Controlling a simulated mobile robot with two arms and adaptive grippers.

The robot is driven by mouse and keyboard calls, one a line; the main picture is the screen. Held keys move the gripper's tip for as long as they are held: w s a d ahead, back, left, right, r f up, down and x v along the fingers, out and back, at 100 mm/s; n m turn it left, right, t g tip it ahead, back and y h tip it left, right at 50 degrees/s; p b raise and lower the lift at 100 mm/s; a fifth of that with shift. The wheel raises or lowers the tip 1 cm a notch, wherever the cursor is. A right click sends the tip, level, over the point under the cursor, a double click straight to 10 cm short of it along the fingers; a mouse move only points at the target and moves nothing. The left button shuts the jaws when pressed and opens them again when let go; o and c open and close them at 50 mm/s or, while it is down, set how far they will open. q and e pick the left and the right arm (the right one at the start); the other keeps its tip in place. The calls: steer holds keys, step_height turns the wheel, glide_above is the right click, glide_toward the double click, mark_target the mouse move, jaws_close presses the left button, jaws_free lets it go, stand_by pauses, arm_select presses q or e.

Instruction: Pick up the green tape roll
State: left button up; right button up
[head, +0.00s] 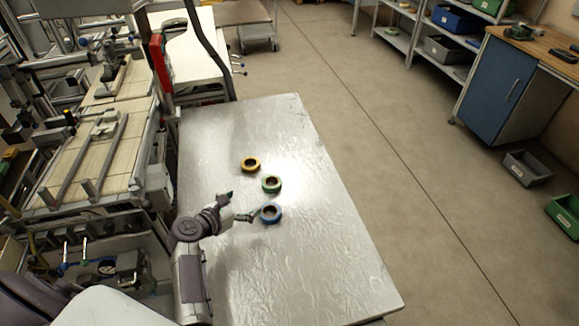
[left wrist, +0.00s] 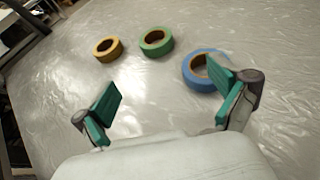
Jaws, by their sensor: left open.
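The green tape roll (head: 271,184) lies flat on the metal table, between a yellow tape roll (head: 251,164) and a blue tape roll (head: 270,214). In the left wrist view the green roll (left wrist: 156,42) lies ahead of the fingers, with the yellow roll (left wrist: 107,48) to its left and the blue roll (left wrist: 206,70) to its right. My left gripper (head: 240,205) is open and empty, left of the green and blue rolls in the head view. One fingertip overlaps the blue roll in the wrist view; I cannot tell whether it touches. My right gripper is not in view.
The metal table (head: 330,240) is clear apart from the rolls and my arm. Equipment with wooden slats (head: 85,160) stands along its left side. Open floor lies to the right, with a blue cabinet (head: 497,90) and a grey bin (head: 527,166) farther off.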

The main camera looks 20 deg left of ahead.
mark_target(266, 187)
arm_select(q)
steer(key=shift+w, duration=0.35)
steer(key=shift+w+d+f+b, duration=0.1)
steer(key=shift+w+b, duration=0.15)
steer(key=shift+b, duration=0.1)
steer(key=b+x, duration=0.2)
steer(key=b, duration=0.1)
steer(key=shift+w+f, duration=0.1)
steer(key=shift+f, duration=0.15)
steer(key=b+x, duration=0.2)
steer(key=x, duration=0.1)
steer(key=shift+w, duration=0.1)
steer(key=shift+b+x, duration=1.15)
steer(key=shift+x, duration=0.05)
steer(key=b+x, duration=0.3)
steer(key=b, duration=0.2)
steer(key=shift+w+f, duration=0.1)
steer(key=shift+w, duration=0.35)
steer(key=shift+w+b, duration=0.4)
steer(key=shift+w, duration=0.1)
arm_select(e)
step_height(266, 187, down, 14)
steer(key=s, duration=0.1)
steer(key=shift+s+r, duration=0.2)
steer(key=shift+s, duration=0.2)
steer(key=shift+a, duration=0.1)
